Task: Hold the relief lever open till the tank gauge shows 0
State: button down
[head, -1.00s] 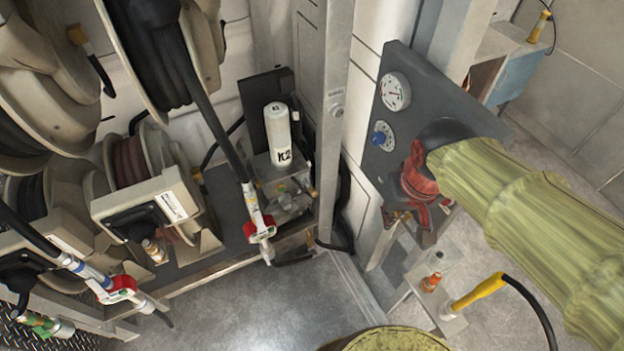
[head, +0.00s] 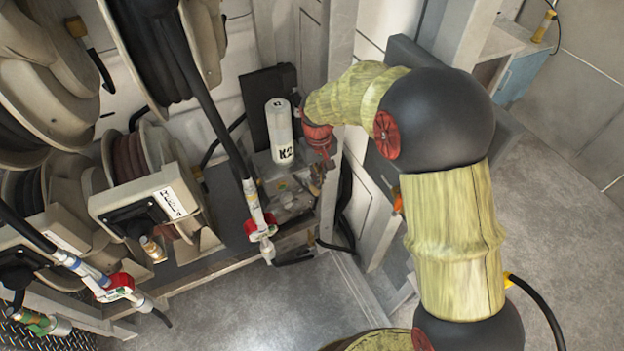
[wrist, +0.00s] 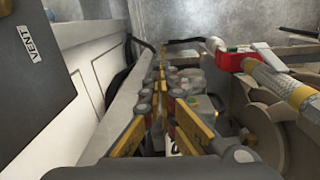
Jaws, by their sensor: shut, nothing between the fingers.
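My gripper (head: 316,178) is above the metal fittings beside the white K2 canister (head: 281,135). In the wrist view its yellow-padded fingers (wrist: 165,82) are shut with nothing between them. A metal block (head: 285,190) with a green spot lies just left of and below the fingers. It also shows beyond the fingers in the wrist view (wrist: 197,92). I cannot make out the relief lever clearly; the fingers cover part of the fittings. My arm hides the dial on the grey panel (head: 403,52), so no gauge reading shows.
A grey post (head: 340,60) stands close beside my gripper. A hose nozzle with a red part (head: 262,232) hangs left of the block. Hose reels (head: 130,160) fill the left. A VENT label (wrist: 32,43) is on a dark panel. The floor (head: 270,310) in front is clear.

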jog(key=w+a+t, duration=0.1)
jog(key=w+a, duration=0.3)
jog(key=w, duration=0.5)
jog(key=shift+r+n+t+y, duration=0.25)
jog(key=shift+n+t+y, duration=0.05)
jog(key=shift+n, duration=0.1)
jog(key=b, duration=0.4)
send_over(311, 185)
notch_tip(311, 185, down, 12)
jog(key=shift+w+f, duration=0.1)
jog(key=shift+f, duration=0.15)
jog(key=shift+d+f, duration=0.2)
jog(key=shift+f, duration=0.35)
